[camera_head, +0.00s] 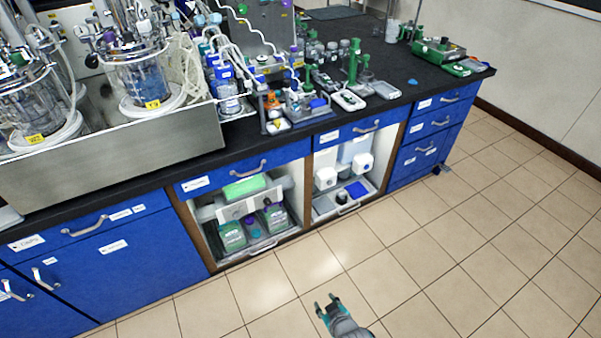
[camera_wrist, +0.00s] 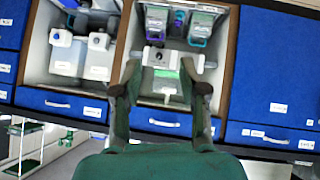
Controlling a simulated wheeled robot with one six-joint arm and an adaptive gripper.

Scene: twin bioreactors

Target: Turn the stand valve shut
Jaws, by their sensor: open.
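My gripper (camera_head: 325,302) is open and empty, low over the tiled floor in front of the bench in the head view. In the wrist view its two fingers (camera_wrist: 158,76) stand apart with nothing between them, and the cabinets lie beyond. I cannot pick out the stand valve for certain. A small grey stand with orange parts (camera_head: 272,101) is on the bench beside the blue-capped bottles, too small to tell whether it carries a valve. My gripper is well away from it and touches nothing.
The black bench top (camera_head: 420,84) holds two glass bioreactors in a metal tray (camera_head: 120,160) and a green device (camera_head: 437,49). Below, two open cabinets hold green-labelled jugs (camera_head: 232,236) and white containers (camera_head: 326,178). The tiled floor (camera_head: 430,240) is clear.

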